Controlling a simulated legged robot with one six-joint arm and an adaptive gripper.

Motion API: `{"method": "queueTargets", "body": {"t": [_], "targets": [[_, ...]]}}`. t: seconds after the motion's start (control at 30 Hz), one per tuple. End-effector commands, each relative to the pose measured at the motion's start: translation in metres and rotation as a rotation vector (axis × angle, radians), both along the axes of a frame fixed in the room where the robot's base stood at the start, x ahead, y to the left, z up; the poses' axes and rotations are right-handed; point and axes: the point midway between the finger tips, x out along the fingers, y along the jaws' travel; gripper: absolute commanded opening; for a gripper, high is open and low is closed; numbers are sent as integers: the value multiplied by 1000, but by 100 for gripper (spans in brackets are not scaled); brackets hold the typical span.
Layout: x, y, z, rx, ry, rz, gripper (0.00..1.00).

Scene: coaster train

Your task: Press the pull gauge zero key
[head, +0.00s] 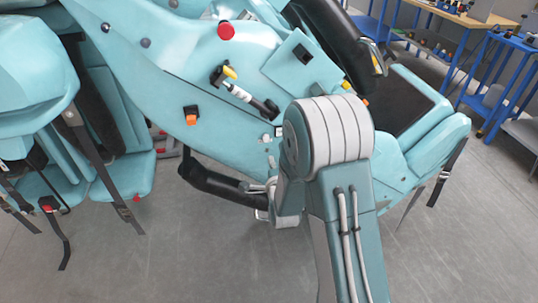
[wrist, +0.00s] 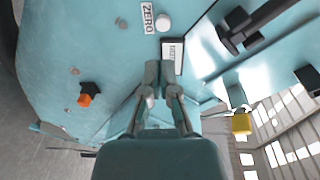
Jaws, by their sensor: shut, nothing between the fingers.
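In the wrist view a "ZERO" label (wrist: 148,18) sits on the teal car panel at the top. A round white key (wrist: 163,22) stands right beside it. A small framed display plate (wrist: 172,56) lies just below the key, close to the fingertips. My gripper (wrist: 160,67) is shut and empty. Its tips lie below the key in the picture and overlap the plate's lower left edge; I cannot tell whether they touch the panel. In the head view my arm covers much of the panel, and I cannot make out my gripper's fingertips.
The teal train car (head: 165,75) fills the head view's upper left. An orange-and-black fitting (head: 191,116), a red knob (head: 226,30) and a yellow-handled part (head: 230,72) stick out of it. Straps hang from the seats. Blue workbenches (head: 480,60) stand behind; grey floor is open in front.

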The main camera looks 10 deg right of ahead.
Motion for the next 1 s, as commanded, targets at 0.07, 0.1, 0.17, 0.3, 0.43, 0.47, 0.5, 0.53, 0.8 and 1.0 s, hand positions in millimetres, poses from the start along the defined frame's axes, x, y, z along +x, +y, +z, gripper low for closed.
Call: {"method": "queueTargets", "body": {"t": [0.07, 0.1, 0.17, 0.3, 0.43, 0.47, 0.5, 0.53, 0.8, 1.0], "targets": [[-14, 1, 1, 0, 1, 0, 0], [-20, 1, 1, 0, 1, 0, 0], [-26, 1, 2, 0, 0, 0, 0], [-34, 2, 2, 0, 0, 0, 0], [-35, 2, 2, 0, -1, 0, 0], [-35, 2, 2, 0, -1, 0, 0], [-34, 2, 2, 0, -1, 0, 0], [-34, 2, 2, 0, -1, 0, 0], [-34, 2, 2, 0, -1, 0, 0], [-34, 2, 2, 0, -1, 0, 0]]}}
